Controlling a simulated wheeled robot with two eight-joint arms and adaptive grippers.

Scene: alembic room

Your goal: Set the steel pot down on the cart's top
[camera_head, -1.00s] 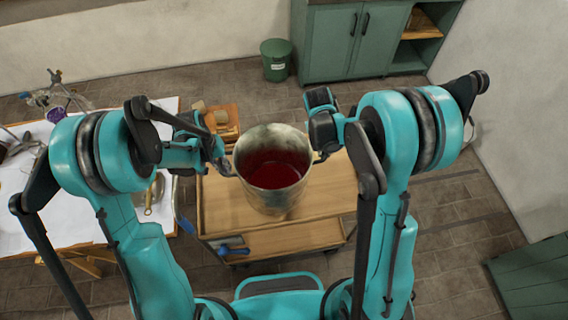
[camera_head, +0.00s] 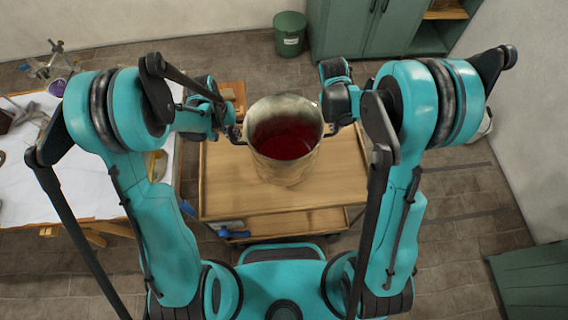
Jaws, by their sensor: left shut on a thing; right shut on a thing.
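The steel pot (camera_head: 284,160) holds dark red liquid and hangs upright between my two grippers. It is in the middle of the head view, over the cart's wooden top (camera_head: 230,190). I cannot tell whether its base touches the top. My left gripper (camera_head: 236,134) is shut on the pot's left handle, and my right gripper (camera_head: 328,130) is shut on its right side, where the handle is mostly hidden by the gripper. The cart's top is bare around the pot on its near, left and right sides.
A table with a white cover (camera_head: 60,190) stands on the left with glassware (camera_head: 48,62) and tools. A green bin (camera_head: 290,34) and a green cabinet (camera_head: 365,30) stand at the back. Blue-handled items (camera_head: 232,228) lie on the cart's lower shelf.

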